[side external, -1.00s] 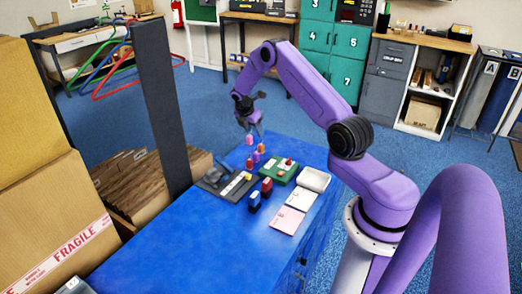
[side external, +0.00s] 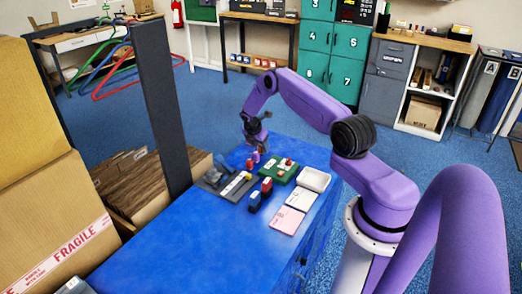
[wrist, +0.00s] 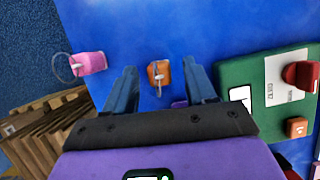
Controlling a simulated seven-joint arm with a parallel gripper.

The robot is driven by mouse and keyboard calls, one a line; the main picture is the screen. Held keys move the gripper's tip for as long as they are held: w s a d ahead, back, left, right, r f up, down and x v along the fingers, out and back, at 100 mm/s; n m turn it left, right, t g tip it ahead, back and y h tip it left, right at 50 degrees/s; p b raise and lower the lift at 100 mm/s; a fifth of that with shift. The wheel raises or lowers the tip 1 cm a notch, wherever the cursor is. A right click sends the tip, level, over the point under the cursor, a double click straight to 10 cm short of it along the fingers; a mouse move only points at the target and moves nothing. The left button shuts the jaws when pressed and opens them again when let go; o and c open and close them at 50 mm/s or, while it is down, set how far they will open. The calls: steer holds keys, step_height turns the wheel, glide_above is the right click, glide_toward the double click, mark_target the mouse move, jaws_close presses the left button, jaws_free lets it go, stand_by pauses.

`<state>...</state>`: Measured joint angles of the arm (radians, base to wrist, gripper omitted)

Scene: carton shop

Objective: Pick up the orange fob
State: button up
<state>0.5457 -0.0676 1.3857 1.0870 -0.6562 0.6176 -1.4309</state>
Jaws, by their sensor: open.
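The orange fob (wrist: 158,73), with a metal ring and clip on it, lies on the blue bench top in the wrist view. My gripper (wrist: 161,67) is open, with one finger to the left of the fob and the other to its right. The fob shows in the gap near the fingertips; I cannot tell how far above it they are. In the side view my gripper (side external: 262,141) is low over the far end of the bench and largely hides the fob there.
A pink fob (wrist: 89,63) with a ring lies left of the fingers. A purple thing (wrist: 179,104) partly shows between them. A green board (wrist: 236,72) holding a card and red and orange pieces lies to the right. Blue bench beyond the fob is clear.

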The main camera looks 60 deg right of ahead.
steer(key=shift+c, duration=0.3)
jaws_close()
